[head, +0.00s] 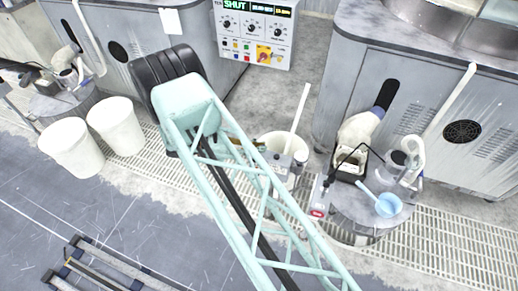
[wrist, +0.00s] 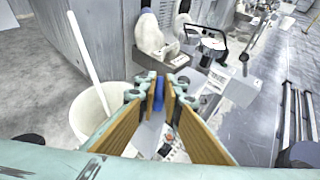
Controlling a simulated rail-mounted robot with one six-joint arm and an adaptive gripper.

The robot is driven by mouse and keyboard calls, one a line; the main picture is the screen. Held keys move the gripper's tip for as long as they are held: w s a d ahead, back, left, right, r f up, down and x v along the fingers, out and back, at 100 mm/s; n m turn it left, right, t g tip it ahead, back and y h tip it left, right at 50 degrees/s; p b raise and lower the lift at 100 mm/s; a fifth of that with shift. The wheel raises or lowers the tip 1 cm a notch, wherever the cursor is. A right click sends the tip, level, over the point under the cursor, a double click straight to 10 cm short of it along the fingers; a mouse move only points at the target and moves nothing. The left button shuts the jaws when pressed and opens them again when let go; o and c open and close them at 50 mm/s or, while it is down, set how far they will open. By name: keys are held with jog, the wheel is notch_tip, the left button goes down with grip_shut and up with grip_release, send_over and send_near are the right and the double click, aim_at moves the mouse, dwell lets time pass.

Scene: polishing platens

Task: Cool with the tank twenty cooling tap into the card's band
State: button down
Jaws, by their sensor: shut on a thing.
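In the wrist view my gripper (wrist: 160,92), with tan finger pads, is shut on a small blue part (wrist: 159,93), possibly a tap handle; its body is mostly hidden by the fingers. Below the fingers is a pale panel (wrist: 165,143) with small coloured buttons. In the head view my arm hides most of the gripper, beside a white bucket (head: 291,146). The wall panel (head: 253,32) has a green display reading "SHUT", other displays too small to read, and several dials. A blank-looking white card (head: 171,21) is on the left cabinet. No tank number or band is legible.
A round grey table (head: 355,212) at the right holds a dark-framed container (head: 351,164), a blue dipper (head: 388,205) and white hose fittings. A small box with a red display (head: 318,211) is at its left edge.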

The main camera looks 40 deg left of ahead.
jog(key=m+g+h+b, duration=0.2)
jog(key=m+g+h, duration=0.1)
jog(key=shift+f+b, duration=0.15)
jog(key=shift+b, duration=0.25)
jog(key=shift+m+g+h+b, duration=0.45)
jog(key=shift+m+g+h, duration=0.55)
jog(key=shift+m+g, duration=1.1)
jog(key=shift+m, duration=0.2)
jog(key=c, duration=2.7)
grip_release()
jog(key=shift+c, duration=0.2)
jog(key=shift+r, duration=0.35)
jog(key=shift+r, duration=4.85)
